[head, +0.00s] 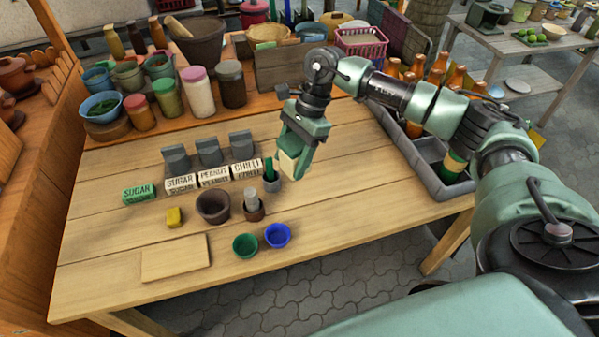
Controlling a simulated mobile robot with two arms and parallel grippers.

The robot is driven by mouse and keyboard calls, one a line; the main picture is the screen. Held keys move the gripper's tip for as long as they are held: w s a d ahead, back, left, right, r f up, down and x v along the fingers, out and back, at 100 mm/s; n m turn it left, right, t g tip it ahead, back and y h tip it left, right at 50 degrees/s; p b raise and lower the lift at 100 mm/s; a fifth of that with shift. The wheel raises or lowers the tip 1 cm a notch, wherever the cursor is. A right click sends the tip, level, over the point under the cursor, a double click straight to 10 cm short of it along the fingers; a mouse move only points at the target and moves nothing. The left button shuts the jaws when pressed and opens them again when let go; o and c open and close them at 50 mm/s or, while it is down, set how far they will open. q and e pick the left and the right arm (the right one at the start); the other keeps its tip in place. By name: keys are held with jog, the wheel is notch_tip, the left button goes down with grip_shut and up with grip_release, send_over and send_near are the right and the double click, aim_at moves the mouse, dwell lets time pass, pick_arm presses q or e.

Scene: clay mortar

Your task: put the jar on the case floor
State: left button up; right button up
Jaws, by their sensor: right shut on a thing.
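My right gripper (289,157) is above the middle of the wooden table, pointing down, to the left of the case. It is shut on a small cream-coloured thing (288,164), partly hidden by the gripper; I cannot tell if this is the jar. The grey case (415,155) is an open tray at the table's right side. A green and yellow container (452,166) stands in it, and several orange-topped bottles (438,68) stand at its far end. My left gripper is not in view.
Lidded jars (198,90) and bowls stand at the back left. Label blocks (180,183) and grey stands (209,152) sit mid-table. A brown pot (213,206), green cup (245,245) and blue cup (278,235) stand nearer the front. Bare table lies left of the case.

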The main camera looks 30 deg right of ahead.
jog(key=w+d+r+m+t+h+b, duration=0.2)
jog(key=w+d+r+m+h+b, duration=0.15)
jog(key=w+d+m, duration=0.55)
jog(key=w+d+r+m+t+h+b, duration=0.25)
jog(key=d+r+m+b, duration=0.2)
jog(key=m, duration=0.85)
notch_tip(320, 180, down, 18)
jog(key=shift+w+d+f+p, duration=0.1)
jog(key=shift+d+p, duration=0.05)
jog(key=shift+p, duration=0.95)
jog(key=shift+f, duration=0.15)
jog(key=shift+f, duration=0.1)
jog(key=o, duration=1.7)
